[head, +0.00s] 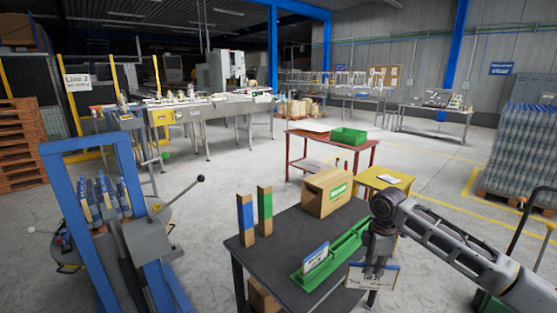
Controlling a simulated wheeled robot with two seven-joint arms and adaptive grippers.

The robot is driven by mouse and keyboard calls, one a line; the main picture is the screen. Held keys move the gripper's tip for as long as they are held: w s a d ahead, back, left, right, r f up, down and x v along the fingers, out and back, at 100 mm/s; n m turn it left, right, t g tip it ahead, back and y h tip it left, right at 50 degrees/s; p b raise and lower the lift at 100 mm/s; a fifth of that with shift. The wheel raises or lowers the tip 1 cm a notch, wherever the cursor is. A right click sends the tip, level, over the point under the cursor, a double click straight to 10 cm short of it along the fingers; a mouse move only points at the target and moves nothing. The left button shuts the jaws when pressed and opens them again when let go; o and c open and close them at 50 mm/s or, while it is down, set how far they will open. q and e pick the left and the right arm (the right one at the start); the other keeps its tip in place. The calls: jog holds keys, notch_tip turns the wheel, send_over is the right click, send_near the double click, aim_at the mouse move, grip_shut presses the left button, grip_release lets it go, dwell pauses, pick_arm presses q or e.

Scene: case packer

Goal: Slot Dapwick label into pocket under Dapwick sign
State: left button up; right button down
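My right gripper (374,268) comes in from the right and is shut on a white card with a brown edge (385,279), held by the front right of the dark table. Its print is too small to read surely, so I cannot tell whether it is the Dapwick label. A similar card with a blue band (315,258) stands in the long green tray (345,247) on the table. Two upright boards, one with blue (246,218) and one with green (265,209), stand at the table's left. No Dapwick sign or pocket can be made out. My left gripper is out of view.
A cardboard box with a green label (328,190) stands at the back of the dark table (285,232). Behind are a yellow stool (392,181) and a red table (327,140) with a green bin (348,136). A blue frame (93,220) stands at left.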

aim_at(362, 265)
jog(key=m, duration=0.4)
jog(key=shift+w+a+r, duration=0.1)
jog(key=shift+w+a, duration=0.05)
jog(key=m, duration=0.3)
jog(key=a+m, duration=0.1)
jog(key=m, duration=0.3)
jog(key=a+m, duration=0.1)
jog(key=m, duration=0.3)
jog(key=shift+w+a+r, duration=0.15)
jog(key=shift+a+r, duration=0.1)
jog(key=shift+r, duration=0.15)
jog(key=shift+s+a+f+m, duration=0.25)
jog(key=shift+a+m, duration=0.15)
jog(key=shift+m, duration=0.2)
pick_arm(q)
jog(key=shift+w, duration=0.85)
pick_arm(e)
jog(key=s+a+f, duration=0.3)
jog(key=s+f, duration=0.7)
jog(key=f, duration=0.2)
jog(key=shift+f, duration=0.15)
jog(key=shift+a, duration=0.1)
